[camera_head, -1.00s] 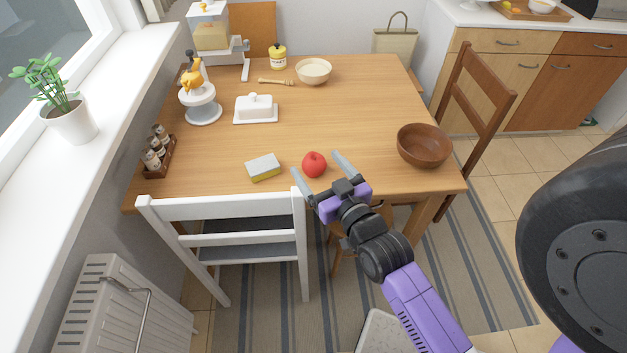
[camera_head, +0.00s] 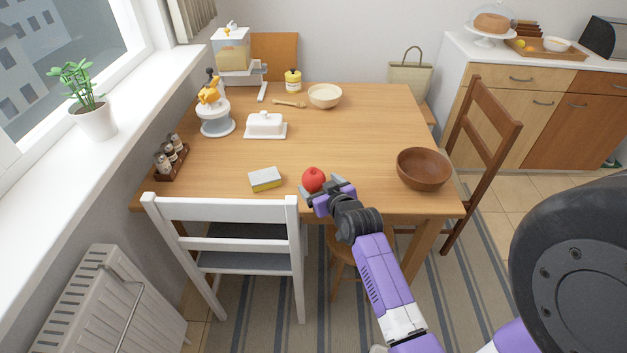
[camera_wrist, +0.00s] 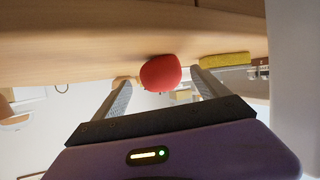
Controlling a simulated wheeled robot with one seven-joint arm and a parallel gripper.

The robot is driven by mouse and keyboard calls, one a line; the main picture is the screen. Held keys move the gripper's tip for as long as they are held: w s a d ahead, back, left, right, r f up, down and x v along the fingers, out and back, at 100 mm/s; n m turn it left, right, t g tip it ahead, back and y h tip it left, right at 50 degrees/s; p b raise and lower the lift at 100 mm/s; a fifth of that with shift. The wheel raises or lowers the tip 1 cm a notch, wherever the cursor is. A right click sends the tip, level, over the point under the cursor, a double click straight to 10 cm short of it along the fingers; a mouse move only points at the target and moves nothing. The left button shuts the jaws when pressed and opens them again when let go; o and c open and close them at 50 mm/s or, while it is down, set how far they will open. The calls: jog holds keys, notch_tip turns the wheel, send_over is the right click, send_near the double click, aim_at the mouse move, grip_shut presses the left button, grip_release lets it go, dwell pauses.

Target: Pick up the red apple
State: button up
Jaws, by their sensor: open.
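The red apple (camera_head: 313,179) stands near the front edge of the wooden table, to the right of a yellow and grey sponge. In the wrist view the apple (camera_wrist: 160,73) shows between and a little beyond the two spread fingers of my gripper (camera_wrist: 161,92). The jaws are open, with a gap on both sides of the apple. I cannot tell how far the fingertips reach along it.
The sponge (camera_head: 265,180) lies left of the apple. A brown wooden bowl (camera_head: 424,169) stands to the right. A white chair (camera_head: 225,212) is pushed against the table's front. A butter dish (camera_head: 265,126) stands farther back. The middle of the table (camera_head: 350,135) is clear.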

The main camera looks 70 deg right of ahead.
aim_at(317, 182)
jog(key=shift+x, duration=1.8)
jog(key=shift+w+a+r, duration=0.1)
jog(key=shift+r, duration=0.05)
jog(key=c, duration=1.6)
jog(key=shift+o, duration=0.2)
jog(key=shift+r, duration=0.1)
